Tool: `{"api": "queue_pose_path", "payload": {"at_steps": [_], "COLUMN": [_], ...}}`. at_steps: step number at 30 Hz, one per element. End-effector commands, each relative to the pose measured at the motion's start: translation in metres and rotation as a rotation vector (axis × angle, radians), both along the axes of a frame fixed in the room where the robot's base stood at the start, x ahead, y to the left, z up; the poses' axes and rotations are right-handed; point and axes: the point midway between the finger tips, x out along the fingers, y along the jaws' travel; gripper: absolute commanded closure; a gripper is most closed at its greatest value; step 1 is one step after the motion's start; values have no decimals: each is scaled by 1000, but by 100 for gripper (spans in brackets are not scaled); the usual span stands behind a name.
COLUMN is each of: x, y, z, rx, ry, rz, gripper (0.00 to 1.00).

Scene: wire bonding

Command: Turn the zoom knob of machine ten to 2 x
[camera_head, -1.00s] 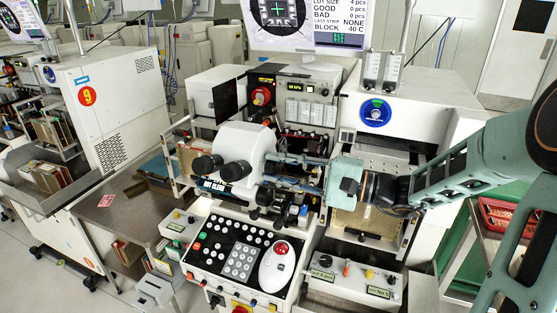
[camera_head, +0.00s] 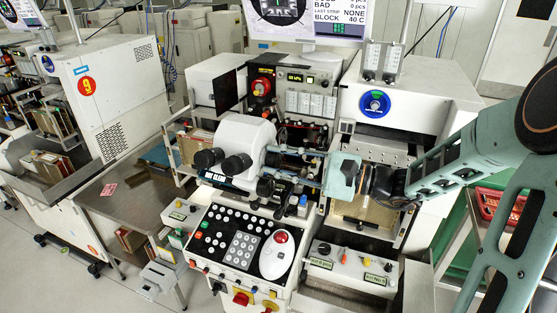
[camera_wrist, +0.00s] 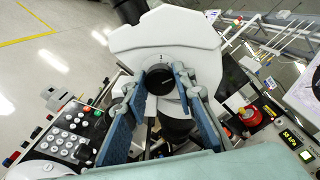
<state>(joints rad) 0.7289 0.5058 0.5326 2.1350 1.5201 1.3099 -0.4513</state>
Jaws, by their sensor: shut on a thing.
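Machine ten's white microscope head (camera_head: 243,138), with two black eyepieces, stands behind the key panel. In the wrist view the microscope body (camera_wrist: 165,32) fills the top middle. The zoom knob (camera_wrist: 160,82) is a dark round disc on its side, directly ahead of my gripper. My gripper (camera_wrist: 161,80) has its two blue-grey fingers on either side of the knob and is shut on it. In the head view my gripper (camera_head: 282,154) reaches the microscope's right side from the right, and the knob is hidden there.
The key panel (camera_head: 238,246) with a red trackball lies below the microscope. A small control box (camera_head: 345,268) stands to its right. Machine nine (camera_head: 115,85) is at the left. A red crate (camera_head: 492,203) sits behind my arm at the right.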

Motion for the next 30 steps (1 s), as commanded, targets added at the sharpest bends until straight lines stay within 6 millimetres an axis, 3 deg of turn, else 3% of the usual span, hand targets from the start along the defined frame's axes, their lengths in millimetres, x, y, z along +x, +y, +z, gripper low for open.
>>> {"api": "queue_pose_path", "payload": {"at_steps": [1, 2, 6, 17, 30], "x": [0, 0, 0, -1, -29], "y": [-1, -1, 0, -5, -84], "z": [0, 0, 0, 0, 0], "rx": [-1, -1, -1, -1, -2], "ry": [0, 0, 0, -1, 0], "rz": [-2, -2, -1, -2, -5], "gripper": [100, 72, 58, 58, 58]}}
